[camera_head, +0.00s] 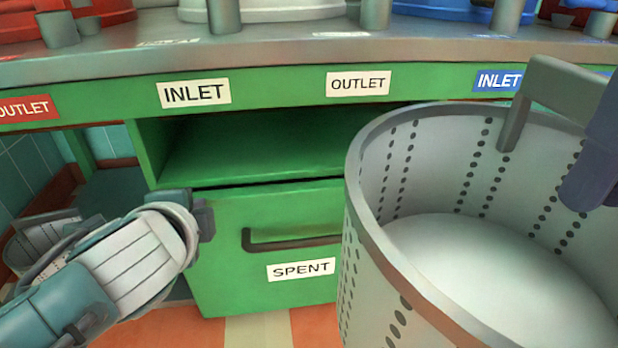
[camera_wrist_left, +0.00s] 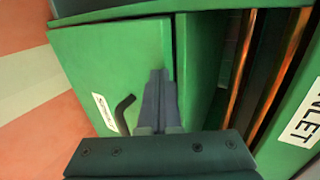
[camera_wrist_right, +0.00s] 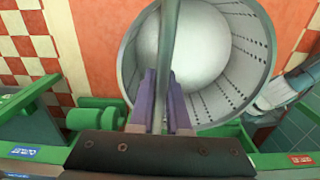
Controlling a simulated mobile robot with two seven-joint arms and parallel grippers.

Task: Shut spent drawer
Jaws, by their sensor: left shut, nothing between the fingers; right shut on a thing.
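The green drawer labelled SPENT (camera_head: 270,230) is low in the cabinet, with a dark bar handle (camera_head: 290,243). A thin dark gap runs along its top edge; I cannot tell whether it is fully shut. In the left wrist view the drawer front (camera_wrist_left: 110,60) shows with its handle (camera_wrist_left: 122,112). My left gripper (camera_head: 205,220) is shut and empty by the drawer front's left edge; its fingers (camera_wrist_left: 160,78) overlap that edge, and contact is unclear. My right gripper (camera_wrist_right: 165,78) is shut on the handle (camera_head: 540,95) of a perforated metal basket (camera_head: 375,235) holding a pale rounded mass.
The basket hides the drawer's right part. An open green compartment (camera_head: 260,145) lies above the drawer. A metal counter (camera_head: 280,45) with kettle bases runs above, with INLET and OUTLET labels below it. Another perforated basket (camera_head: 30,245) is at far left. Tiled floor (camera_head: 255,328) lies below.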

